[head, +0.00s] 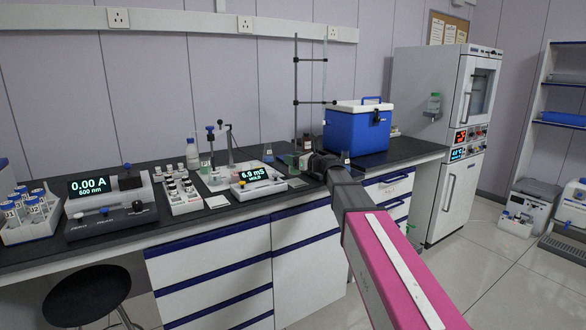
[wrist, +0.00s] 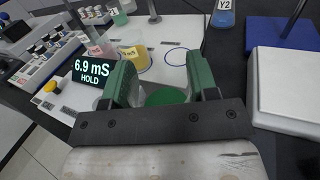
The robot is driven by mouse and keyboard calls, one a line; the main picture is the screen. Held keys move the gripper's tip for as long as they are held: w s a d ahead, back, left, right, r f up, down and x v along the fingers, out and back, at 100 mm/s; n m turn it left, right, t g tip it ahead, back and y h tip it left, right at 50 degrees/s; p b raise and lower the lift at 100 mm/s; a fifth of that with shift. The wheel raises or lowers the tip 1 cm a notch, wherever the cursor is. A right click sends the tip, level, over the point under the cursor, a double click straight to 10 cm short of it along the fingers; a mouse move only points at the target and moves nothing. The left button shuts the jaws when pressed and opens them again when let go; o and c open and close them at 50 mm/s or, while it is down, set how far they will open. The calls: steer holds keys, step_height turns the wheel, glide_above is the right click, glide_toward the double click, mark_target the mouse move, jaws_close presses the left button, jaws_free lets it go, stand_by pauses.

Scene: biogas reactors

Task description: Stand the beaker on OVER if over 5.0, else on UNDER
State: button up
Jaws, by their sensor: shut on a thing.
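The meter (head: 258,184) shows 6.9 mS and HOLD; its display also shows in the wrist view (wrist: 91,75). My gripper (head: 309,162) is over the bench, to the right of the meter. In the wrist view its two green fingers (wrist: 163,88) are shut on a beaker with green contents (wrist: 165,97), seen from above between them. Most of the beaker's wall is hidden by the fingers and gripper body. A pale square plate (head: 298,183) lies right of the meter and another (head: 216,201) lies left of it. I cannot read any OVER or UNDER marking.
A white tray (wrist: 158,73) carries a yellow beaker (wrist: 136,58) and a blue ring outline (wrist: 178,57). A blue flask marked Y2 (wrist: 223,15) stands beyond. A blue cooler (head: 356,130) and a rod stand (head: 296,85) are close behind my gripper. A photometer (head: 108,205) stands left.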

steer(key=shift+f, duration=1.85)
steer(key=shift+f, duration=0.15)
steer(key=o, duration=1)
steer(key=shift+s, duration=0.1)
steer(key=v, duration=1.2)
